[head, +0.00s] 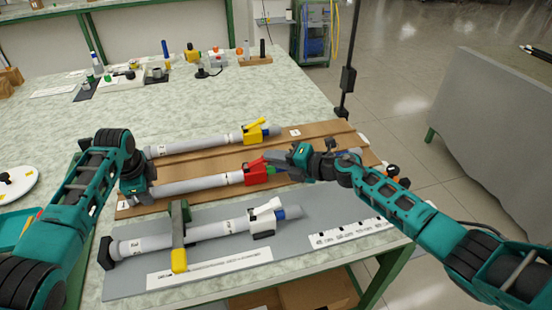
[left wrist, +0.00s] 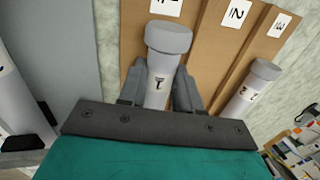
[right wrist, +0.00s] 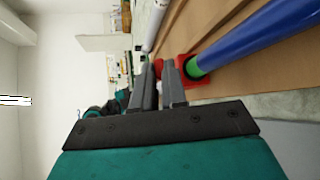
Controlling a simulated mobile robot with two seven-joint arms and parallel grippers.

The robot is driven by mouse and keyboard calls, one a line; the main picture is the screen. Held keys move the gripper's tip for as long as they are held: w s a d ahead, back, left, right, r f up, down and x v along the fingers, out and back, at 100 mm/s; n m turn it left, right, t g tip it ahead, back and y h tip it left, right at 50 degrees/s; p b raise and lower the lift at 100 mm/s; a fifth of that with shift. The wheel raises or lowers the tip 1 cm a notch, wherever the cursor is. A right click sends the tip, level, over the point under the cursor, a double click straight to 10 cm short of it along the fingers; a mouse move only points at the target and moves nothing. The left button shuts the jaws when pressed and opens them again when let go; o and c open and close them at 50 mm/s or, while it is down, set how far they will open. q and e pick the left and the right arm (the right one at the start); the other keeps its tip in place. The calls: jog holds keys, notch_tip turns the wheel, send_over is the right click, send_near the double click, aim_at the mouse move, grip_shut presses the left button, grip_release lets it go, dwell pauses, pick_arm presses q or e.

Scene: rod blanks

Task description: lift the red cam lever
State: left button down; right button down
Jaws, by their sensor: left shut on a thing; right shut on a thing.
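The red cam lever (head: 251,164) sits on a red clamp (head: 259,175) on the grey rod (head: 200,186), the nearer of two rods on the brown board. My right gripper (head: 282,160) is at the lever from the right, shut on it. In the right wrist view the fingers (right wrist: 158,75) are beside the red clamp (right wrist: 188,68), and most of the lever is hidden. My left gripper (head: 142,192) is shut on the left part of the same rod. In the left wrist view its fingers (left wrist: 160,88) straddle the rod (left wrist: 167,40) just below its end cap.
A rod with a yellow clamp (head: 254,132) lies behind on the brown board (head: 340,128). Small items stand at the table's back.

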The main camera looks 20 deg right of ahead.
aim_at(254, 174)
jog(key=shift+a+r+n+g+h, duration=0.25)
jog(key=shift+r+n+h, duration=0.15)
jog(key=shift+r, duration=0.05)
jog(key=shift+a+r+n+g+h, duration=0.25)
jog(key=shift+r+n+h, duration=0.15)
jog(key=shift+r, duration=0.05)
jog(key=shift+s+a+r+n+h, duration=0.1)
jog(key=shift+a+r+n+h, duration=0.15)
jog(key=shift+a+n+h, duration=0.1)
jog(key=a+h, duration=0.1)
jog(key=a+r+n+h, duration=0.1)
jog(key=shift+r+n+g+h, duration=0.25)
jog(key=shift+r+g+h, duration=0.05)
jog(key=shift+g+h, duration=0.1)
pick_arm(q)
jog(key=shift+d, duration=0.1)
pick_arm(e)
jog(key=a+h, duration=0.1)
jog(key=a+r+n+h, duration=0.1)
jog(key=shift+h, duration=0.35)
jog(key=shift+a+r+n+h, duration=0.1)
jog(key=shift+a+n+h, duration=0.7)
jog(key=shift+a+h, duration=0.2)
jog(key=shift+h, duration=0.2)
